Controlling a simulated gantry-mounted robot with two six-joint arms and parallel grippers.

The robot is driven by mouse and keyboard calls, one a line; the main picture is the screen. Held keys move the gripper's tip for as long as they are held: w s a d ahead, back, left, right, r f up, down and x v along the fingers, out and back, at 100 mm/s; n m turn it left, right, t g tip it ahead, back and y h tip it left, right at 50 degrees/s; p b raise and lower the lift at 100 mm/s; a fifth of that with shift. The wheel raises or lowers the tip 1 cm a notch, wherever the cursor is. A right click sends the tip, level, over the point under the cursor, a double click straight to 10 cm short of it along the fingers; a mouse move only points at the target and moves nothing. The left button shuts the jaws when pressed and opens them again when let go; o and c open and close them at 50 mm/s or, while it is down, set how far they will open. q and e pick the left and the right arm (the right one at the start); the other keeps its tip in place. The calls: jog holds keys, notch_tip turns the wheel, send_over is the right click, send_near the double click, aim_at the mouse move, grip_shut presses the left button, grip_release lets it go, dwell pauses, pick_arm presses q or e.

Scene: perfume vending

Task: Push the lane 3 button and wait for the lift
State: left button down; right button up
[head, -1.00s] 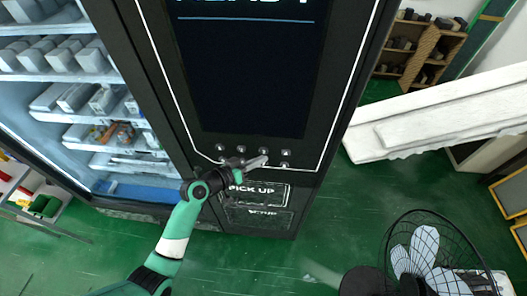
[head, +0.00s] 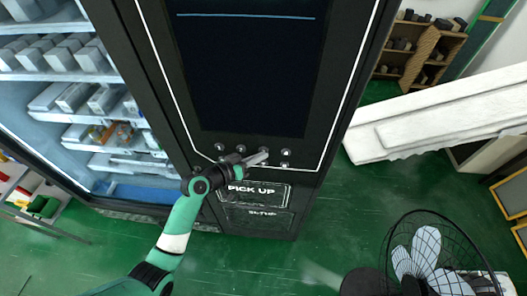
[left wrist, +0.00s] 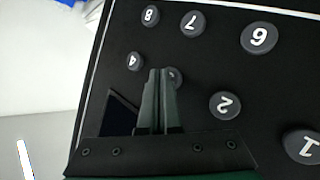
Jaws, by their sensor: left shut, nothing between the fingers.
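My left gripper (head: 264,155) is shut and empty, its tip at the button rows under the screen of the black vending machine (head: 330,150). In the left wrist view its closed fingers (left wrist: 160,75) lie over the round black lane 3 button (left wrist: 174,74), which shows only in part behind the tip. Whether the tip touches it I cannot tell. Around it are button 4 (left wrist: 135,61), button 2 (left wrist: 225,104), button 1 (left wrist: 304,146), button 7 (left wrist: 192,23), button 8 (left wrist: 150,15) and button 6 (left wrist: 259,38). My right gripper is not in view. The lift is not seen.
A PICK UP panel (head: 279,193) sits just below the buttons. A lit glass cabinet (head: 35,103) with shelves of boxes stands at the left. A wire-caged fan (head: 430,255) stands at lower right. The green floor (head: 330,230) in front is open.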

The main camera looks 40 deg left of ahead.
pick_arm(q)
jog(key=shift+w+a, duration=0.15)
jog(key=shift+w, duration=0.05)
dwell(0.5)
jog(key=shift+s+d+p, duration=0.35)
jog(key=shift+s+d, duration=0.2)
jog(key=shift+s, duration=0.1)
jog(key=shift+r, duration=0.1)
jog(key=s+d+p, duration=0.1)
jog(key=s, duration=0.1)
jog(key=s+d+p, duration=0.1)
jog(key=s+d, duration=0.1)
jog(key=shift+d, duration=0.1)
dwell(0.8)
